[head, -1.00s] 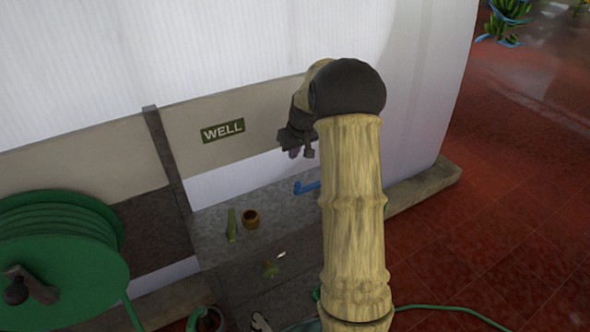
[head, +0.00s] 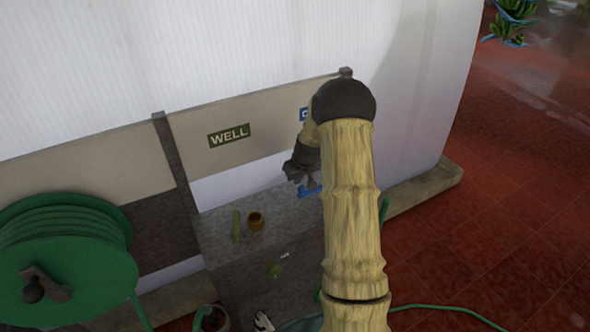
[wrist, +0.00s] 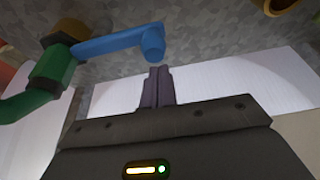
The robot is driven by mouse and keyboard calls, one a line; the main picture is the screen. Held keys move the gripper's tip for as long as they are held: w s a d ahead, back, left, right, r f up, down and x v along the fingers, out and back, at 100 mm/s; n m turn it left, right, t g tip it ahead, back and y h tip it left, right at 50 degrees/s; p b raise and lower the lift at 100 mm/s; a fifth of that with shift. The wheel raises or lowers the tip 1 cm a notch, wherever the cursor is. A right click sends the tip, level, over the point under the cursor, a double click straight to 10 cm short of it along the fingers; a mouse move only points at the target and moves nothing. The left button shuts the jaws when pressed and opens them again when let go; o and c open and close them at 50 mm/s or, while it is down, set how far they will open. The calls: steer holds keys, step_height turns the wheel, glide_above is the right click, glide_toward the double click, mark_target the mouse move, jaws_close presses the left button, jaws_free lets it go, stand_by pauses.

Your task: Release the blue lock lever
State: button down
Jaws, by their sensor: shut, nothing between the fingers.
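The blue lock lever (wrist: 118,42) lies across the upper part of the wrist view, its rounded end pointing right. It joins a brass fitting and a green pipe (wrist: 50,75) at the left. In the head view only part of the blue lever (head: 309,190) shows, beside my arm. My gripper (wrist: 157,70) is shut with nothing in it, its fingertips close to the lever's rounded end. I cannot tell whether they touch. In the head view my gripper (head: 305,182) is just above the lever.
A grey stone counter (head: 222,222) carries a brown cup-like piece (head: 256,221) and a green upright piece (head: 236,226). A WELL sign (head: 229,135) is on the panel behind. A green hose reel (head: 70,260) stands at left. Red tiled floor (head: 500,200) is open at right.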

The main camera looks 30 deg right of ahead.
steer(key=shift+s, duration=0.3)
